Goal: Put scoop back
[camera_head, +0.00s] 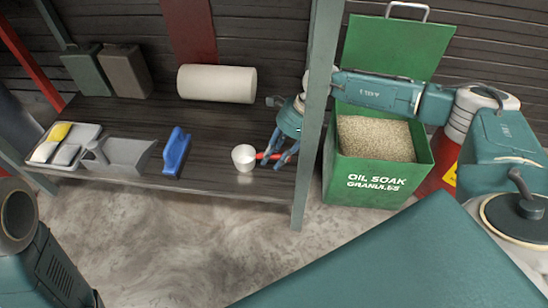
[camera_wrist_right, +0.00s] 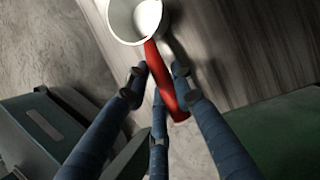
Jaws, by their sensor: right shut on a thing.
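The scoop has a white cup (camera_head: 243,157) and a red handle (camera_head: 263,156). In the head view the cup is over the front right part of the dark wooden shelf (camera_head: 225,120). My right gripper (camera_head: 279,158) is shut on the red handle, beside the grey post. In the right wrist view the white cup (camera_wrist_right: 135,18) is at the top and the red handle (camera_wrist_right: 163,80) runs down between my fingers (camera_wrist_right: 155,85). I cannot tell whether the cup touches the shelf. My left gripper is not in view.
A green bin (camera_head: 378,185) of granules, lid raised, stands right of the grey post (camera_head: 314,120). The middle of the shelf is clear.

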